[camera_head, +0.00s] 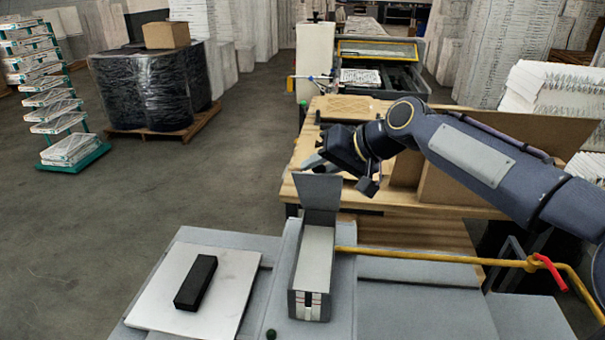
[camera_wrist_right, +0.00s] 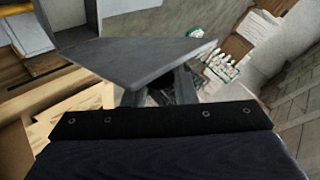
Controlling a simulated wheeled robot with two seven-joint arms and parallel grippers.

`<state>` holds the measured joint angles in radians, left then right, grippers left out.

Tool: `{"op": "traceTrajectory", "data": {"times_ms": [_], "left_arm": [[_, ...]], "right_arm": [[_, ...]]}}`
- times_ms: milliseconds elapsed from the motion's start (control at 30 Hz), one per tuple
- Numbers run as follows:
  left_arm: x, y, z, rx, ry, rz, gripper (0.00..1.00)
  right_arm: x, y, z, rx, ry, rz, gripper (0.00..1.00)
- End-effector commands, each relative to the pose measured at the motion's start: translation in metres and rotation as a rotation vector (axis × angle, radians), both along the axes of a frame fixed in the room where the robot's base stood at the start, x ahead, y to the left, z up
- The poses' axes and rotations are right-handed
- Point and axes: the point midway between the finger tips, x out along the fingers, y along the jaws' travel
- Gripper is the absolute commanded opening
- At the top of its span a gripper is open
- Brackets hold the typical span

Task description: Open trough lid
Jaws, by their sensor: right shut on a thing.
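The trough (camera_head: 313,262) is a long, narrow grey box on the grey machine top, low in the middle of the head view. Its lid (camera_head: 318,192) stands raised, roughly upright, at the trough's far end, so the trough's top shows uncovered. My right gripper (camera_head: 328,170) is at the lid's upper edge, shut on the lid. In the right wrist view the lid (camera_wrist_right: 140,58) is a grey plate in front of the gripper (camera_wrist_right: 160,92), which partly hides behind it. My left gripper is not in view.
A black block (camera_head: 196,282) lies on a white plate (camera_head: 160,305) left of the trough. A yellow pipe (camera_head: 430,256) with a red handle (camera_head: 549,272) runs to the right. A wooden table (camera_head: 420,232) with cardboard stands behind. Open floor lies to the left.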

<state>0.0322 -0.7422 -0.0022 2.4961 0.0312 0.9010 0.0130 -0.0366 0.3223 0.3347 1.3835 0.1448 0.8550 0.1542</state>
Motion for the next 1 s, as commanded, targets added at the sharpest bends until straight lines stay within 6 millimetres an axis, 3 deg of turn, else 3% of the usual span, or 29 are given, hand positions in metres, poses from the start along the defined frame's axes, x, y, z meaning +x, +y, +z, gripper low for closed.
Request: {"op": "traceTrajectory", "data": {"times_ms": [67,500,1000], "left_arm": [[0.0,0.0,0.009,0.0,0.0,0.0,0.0],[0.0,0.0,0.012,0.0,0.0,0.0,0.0],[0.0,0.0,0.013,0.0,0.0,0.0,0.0]], "right_arm": [[0.011,0.0,0.012,0.018,0.059,0.003,0.0],[0.056,-0.009,0.022,0.062,0.293,0.002,0.0],[0.08,-0.014,0.025,0.083,0.405,0.002,0.0]]}}
